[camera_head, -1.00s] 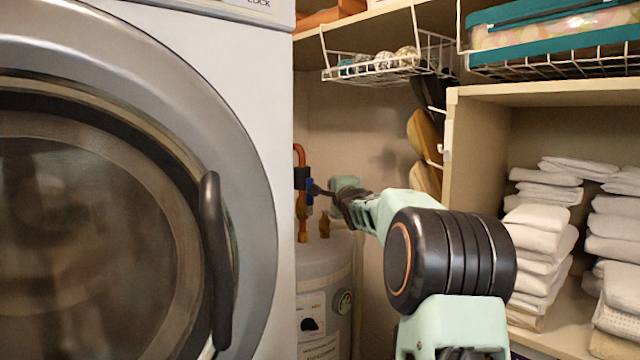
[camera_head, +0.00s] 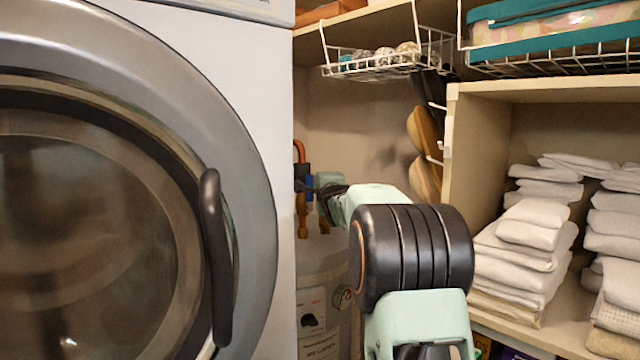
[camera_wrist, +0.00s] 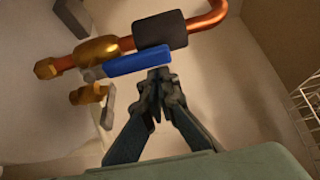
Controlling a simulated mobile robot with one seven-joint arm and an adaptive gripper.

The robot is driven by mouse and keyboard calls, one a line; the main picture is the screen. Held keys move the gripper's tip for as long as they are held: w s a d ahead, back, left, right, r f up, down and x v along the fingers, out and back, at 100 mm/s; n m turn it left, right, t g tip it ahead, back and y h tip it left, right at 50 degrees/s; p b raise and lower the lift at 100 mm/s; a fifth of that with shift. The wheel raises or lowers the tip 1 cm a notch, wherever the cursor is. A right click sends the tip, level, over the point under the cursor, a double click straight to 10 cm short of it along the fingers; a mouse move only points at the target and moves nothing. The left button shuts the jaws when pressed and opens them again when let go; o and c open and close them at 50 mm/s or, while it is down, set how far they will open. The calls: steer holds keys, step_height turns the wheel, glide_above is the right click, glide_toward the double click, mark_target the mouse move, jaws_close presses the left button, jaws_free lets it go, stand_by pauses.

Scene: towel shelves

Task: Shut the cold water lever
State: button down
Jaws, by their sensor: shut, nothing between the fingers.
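The blue lever (camera_wrist: 138,62) is on a brass valve (camera_wrist: 97,50) on a copper pipe in the wrist view. It lies roughly along the pipe, slightly tilted. In the head view the blue lever (camera_head: 309,187) is small and partly hidden behind my gripper. My gripper (camera_wrist: 160,75) is shut and empty. Its fingertips are just below the lever's free end in the wrist view; I cannot tell whether they touch it. In the head view my gripper (camera_head: 318,190) is beside the pipe above the water heater.
The white water heater (camera_head: 322,265) stands below the valve. A washer (camera_head: 270,80) with a dark door handle blocks the left. A second brass fitting (camera_wrist: 88,94) with a grey lever is close to my fingers. Towel shelves are right; a wire basket (camera_head: 385,66) hangs above.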

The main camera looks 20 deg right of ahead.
mark_target(308, 183)
steer(key=shift+a+n+b, duration=0.5)
steer(key=shift+b, duration=0.8)
steer(key=a+n+b, duration=0.1)
steer(key=b, duration=0.2)
steer(key=a+n+t+b, duration=0.1)
steer(key=n+b, duration=0.1)
steer(key=b, duration=0.1)
steer(key=shift+s+a+f, duration=0.2)
steer(key=shift+f, duration=0.2)
steer(key=a+n+t+b, duration=0.1)
steer(key=n+b, duration=0.1)
steer(key=shift+a+f+b, duration=0.1)
steer(key=shift+a+b, duration=0.05)
steer(key=shift+b, duration=0.2)
steer(key=a+f+n+t+y+b, duration=0.2)
steer(key=a+f+n+y+b, duration=0.3)
steer(key=n, duration=1.1)
steer(key=shift+s+f+y+b, duration=0.35)
steer(key=shift+y+b, duration=0.25)
steer(key=shift+b, duration=0.35)
steer(key=shift+a, duration=0.1)
